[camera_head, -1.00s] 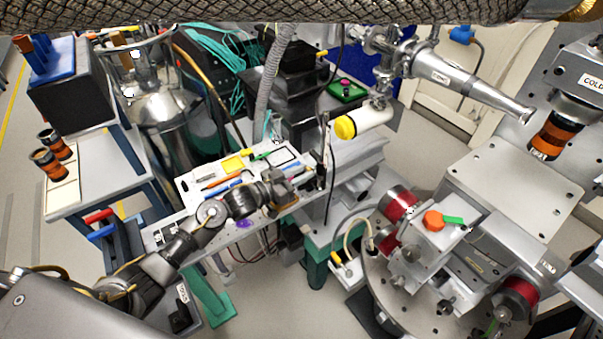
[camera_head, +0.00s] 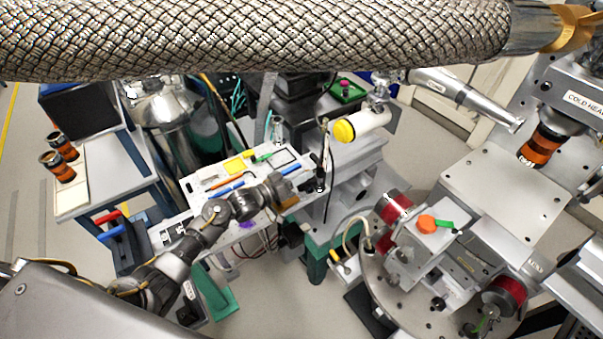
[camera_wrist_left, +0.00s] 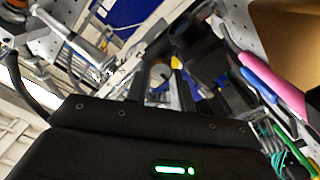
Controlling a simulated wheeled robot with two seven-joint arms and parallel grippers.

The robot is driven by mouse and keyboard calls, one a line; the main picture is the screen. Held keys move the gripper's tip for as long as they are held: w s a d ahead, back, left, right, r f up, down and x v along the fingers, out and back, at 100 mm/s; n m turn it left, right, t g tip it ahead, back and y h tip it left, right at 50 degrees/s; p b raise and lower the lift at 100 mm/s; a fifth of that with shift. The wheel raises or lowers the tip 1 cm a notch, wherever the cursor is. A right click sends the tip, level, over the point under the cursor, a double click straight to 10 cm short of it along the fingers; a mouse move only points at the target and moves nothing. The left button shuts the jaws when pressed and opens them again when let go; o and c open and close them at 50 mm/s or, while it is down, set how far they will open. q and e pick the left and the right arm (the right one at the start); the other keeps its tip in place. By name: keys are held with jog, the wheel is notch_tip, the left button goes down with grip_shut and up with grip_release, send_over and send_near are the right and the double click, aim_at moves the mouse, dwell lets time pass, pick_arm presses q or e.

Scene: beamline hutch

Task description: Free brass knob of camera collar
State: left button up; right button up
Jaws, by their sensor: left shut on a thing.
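My left gripper (camera_head: 289,190) is at the right end of the white tool tray (camera_head: 206,177), beside a dark upright post (camera_head: 323,160). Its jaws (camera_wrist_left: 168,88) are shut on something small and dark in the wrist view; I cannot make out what. A white cylinder with a yellow end cap (camera_head: 344,131) is above and to the right of the gripper, apart from it. I cannot pick out a brass knob or a collar for certain; either may be hidden by the gripper or too small to tell. My right gripper is not in view.
A braided metal hose (camera_head: 250,40) crosses the top of the head view. Right stands a stage with red-ringed parts (camera_head: 503,294) and an orange knob (camera_head: 427,223). A cold head (camera_head: 575,95) is at upper right. A cart with orange-black cylinders (camera_head: 62,146) is left.

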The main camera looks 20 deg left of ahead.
pick_arm(q)
jog(key=shift+n, duration=0.3)
jog(key=o, duration=1)
jog(key=shift+f, duration=0.1)
